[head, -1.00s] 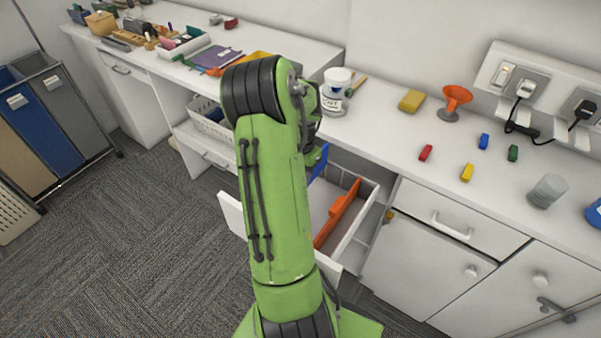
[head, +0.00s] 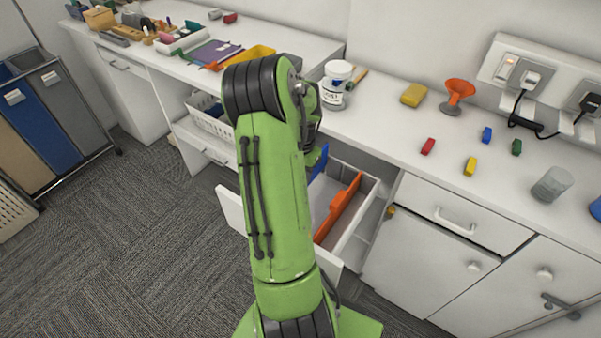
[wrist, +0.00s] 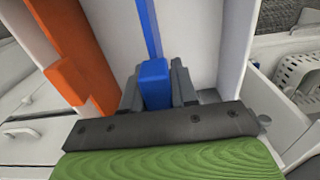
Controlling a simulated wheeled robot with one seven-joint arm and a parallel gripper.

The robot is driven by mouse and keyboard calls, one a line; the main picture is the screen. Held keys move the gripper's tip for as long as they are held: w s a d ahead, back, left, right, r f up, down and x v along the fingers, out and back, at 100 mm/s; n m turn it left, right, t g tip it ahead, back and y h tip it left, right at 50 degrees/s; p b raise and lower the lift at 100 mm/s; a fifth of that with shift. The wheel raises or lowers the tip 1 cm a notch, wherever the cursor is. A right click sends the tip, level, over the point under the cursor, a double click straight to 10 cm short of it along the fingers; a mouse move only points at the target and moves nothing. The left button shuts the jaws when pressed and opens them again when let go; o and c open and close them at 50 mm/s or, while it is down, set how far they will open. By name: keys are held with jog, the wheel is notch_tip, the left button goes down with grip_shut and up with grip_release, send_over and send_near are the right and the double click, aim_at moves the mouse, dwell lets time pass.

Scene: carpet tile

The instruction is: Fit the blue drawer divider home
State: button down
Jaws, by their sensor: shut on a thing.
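The blue drawer divider (head: 319,163) shows only in part in the head view, behind my green arm. In the wrist view the blue divider (wrist: 154,80) stands between the dark jaws of my gripper (wrist: 157,88), which is shut on its raised part. Its thin blue strip runs away from the jaws along the drawer. The open white drawer (head: 357,234) holds an orange divider (head: 338,208), which also shows left of my gripper in the wrist view (wrist: 75,55). I cannot tell whether the blue divider's ends are seated; the arm and jaws hide them.
Carpet (head: 130,235) is open at the left.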

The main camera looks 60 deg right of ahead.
jog(key=shift+f+b, duration=1.8)
jog(key=shift+f, duration=0.55)
jog(key=c, duration=0.8)
grip_release()
jog(key=shift+r, duration=0.1)
notch_tip(320, 180, up, 16)
jog(key=p, duration=0.4)
jog(key=shift+f, duration=0.2)
